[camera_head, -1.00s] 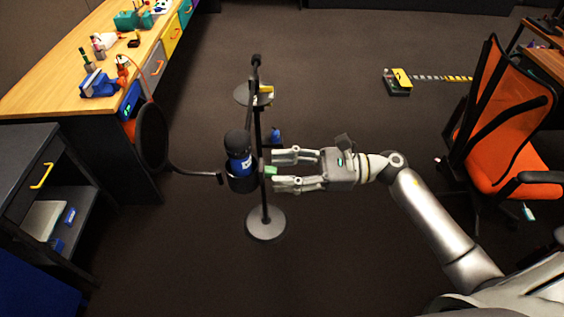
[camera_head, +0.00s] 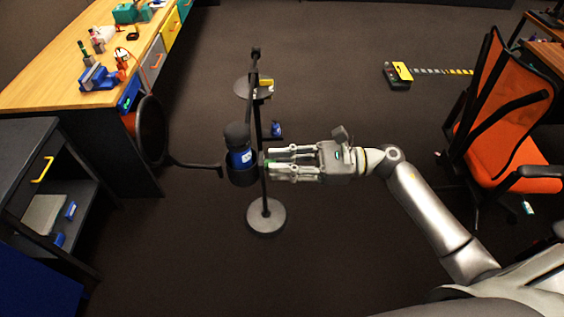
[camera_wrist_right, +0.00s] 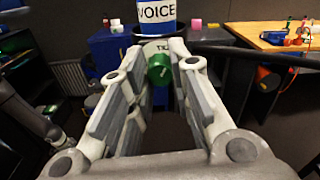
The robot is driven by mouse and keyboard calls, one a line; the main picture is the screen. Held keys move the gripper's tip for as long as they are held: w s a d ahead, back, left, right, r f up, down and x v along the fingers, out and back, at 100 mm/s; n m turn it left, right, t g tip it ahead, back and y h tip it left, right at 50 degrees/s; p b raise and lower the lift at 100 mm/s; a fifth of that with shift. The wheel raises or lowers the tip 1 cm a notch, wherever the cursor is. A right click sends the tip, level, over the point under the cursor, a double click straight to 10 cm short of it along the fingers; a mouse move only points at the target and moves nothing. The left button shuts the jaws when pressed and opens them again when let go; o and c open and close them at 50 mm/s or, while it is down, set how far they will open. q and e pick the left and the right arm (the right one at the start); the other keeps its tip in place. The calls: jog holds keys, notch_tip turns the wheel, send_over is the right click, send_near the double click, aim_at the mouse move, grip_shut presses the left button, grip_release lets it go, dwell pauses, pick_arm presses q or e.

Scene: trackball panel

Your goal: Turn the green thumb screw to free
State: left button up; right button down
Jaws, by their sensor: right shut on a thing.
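The green thumb screw (camera_wrist_right: 159,70) sits between the fingertips of my right gripper in the right wrist view. It is on the side of the holder of a dark microphone (camera_head: 238,140) with a blue band, which reads "VOICE" in the wrist view (camera_wrist_right: 157,12). The microphone stands upright on a black stand (camera_head: 265,215). My right gripper (camera_head: 268,162) comes in level from the right and is shut on the screw. The fingers mostly hide the screw in the head view. My left gripper is not in view.
A round pop filter (camera_head: 152,130) on a bent arm is left of the microphone. A small shelf (camera_head: 243,89) is on the stand's pole. A wooden workbench (camera_head: 50,75) and dark cabinet (camera_head: 25,140) are at left, an orange chair (camera_head: 515,140) at right. Open floor surrounds the stand.

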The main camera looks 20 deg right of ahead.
jog(key=shift+w+f+m+p, duration=0.1)
jog(key=shift+m+p, duration=3)
jog(key=shift+m, duration=11.7)
jog(key=c, duration=1.3)
grip_release()
